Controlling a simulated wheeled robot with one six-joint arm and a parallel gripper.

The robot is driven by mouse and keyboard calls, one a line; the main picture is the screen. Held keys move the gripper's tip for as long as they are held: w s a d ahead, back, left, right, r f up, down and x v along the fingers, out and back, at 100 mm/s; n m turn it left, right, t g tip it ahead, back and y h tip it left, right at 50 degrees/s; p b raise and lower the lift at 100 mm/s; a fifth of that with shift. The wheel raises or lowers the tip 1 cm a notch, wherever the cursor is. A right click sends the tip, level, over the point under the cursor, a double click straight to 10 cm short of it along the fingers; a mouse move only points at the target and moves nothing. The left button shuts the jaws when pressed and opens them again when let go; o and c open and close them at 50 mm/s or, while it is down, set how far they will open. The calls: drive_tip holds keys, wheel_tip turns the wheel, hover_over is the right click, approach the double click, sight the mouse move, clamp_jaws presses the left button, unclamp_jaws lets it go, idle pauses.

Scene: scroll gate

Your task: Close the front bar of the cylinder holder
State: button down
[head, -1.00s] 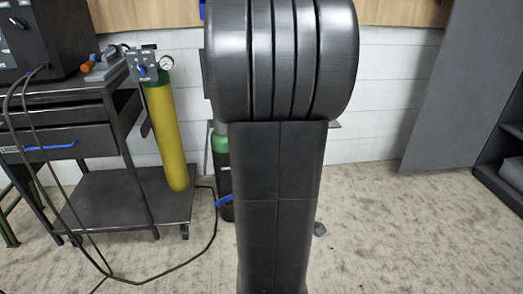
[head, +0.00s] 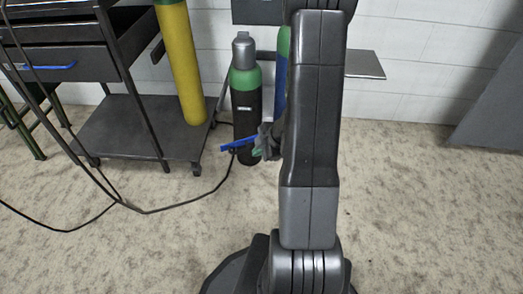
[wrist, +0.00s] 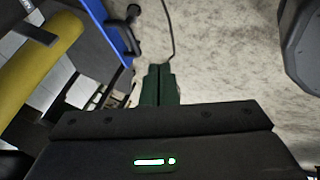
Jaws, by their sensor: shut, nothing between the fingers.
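The cylinder holder stands by the back wall, mostly behind my arm. A black cylinder with a green shoulder and grey cap (head: 245,105) stands at it, with a blue and green cylinder (head: 281,80) partly hidden to its right. The blue front bar (head: 238,144) sticks out to the left, low in front of the black cylinder; it appears swung out. In the wrist view the blue bar (wrist: 108,27) is at upper left, with a dark knob near its end. My gripper (head: 259,153) is low, close to the bar's right end. Its green fingers (wrist: 158,72) are together and empty; contact with the bar cannot be told.
A dark cart (head: 130,125) with a yellow cylinder (head: 183,65) stands on the left, its black cable lying across the floor. A grey panel (head: 488,105) leans at right. The carpet (head: 420,210) at right is clear.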

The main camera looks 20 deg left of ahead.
drive_tip(key=w+a+f+b, duration=0.3)
drive_tip(key=a+f, duration=0.3)
drive_tip(key=shift+w+f+b, duration=0.25)
drive_tip(key=shift+w+b, duration=0.05)
drive_tip(key=shift+b, duration=0.1)
drive_tip(key=shift+a, duration=0.1)
drive_tip(key=w+a+m+t+h+p, duration=0.1)
drive_tip(key=w+a+m+t+p, duration=0.2)
drive_tip(key=w+a+m+p, duration=0.3)
drive_tip(key=shift+w+a+r+p, duration=0.25)
drive_tip(key=shift+w+a+p, duration=2.2)
drive_tip(key=shift+w, duration=2.3)
drive_tip(key=shift+a+b, duration=0.35)
drive_tip(key=shift+b, duration=0.05)
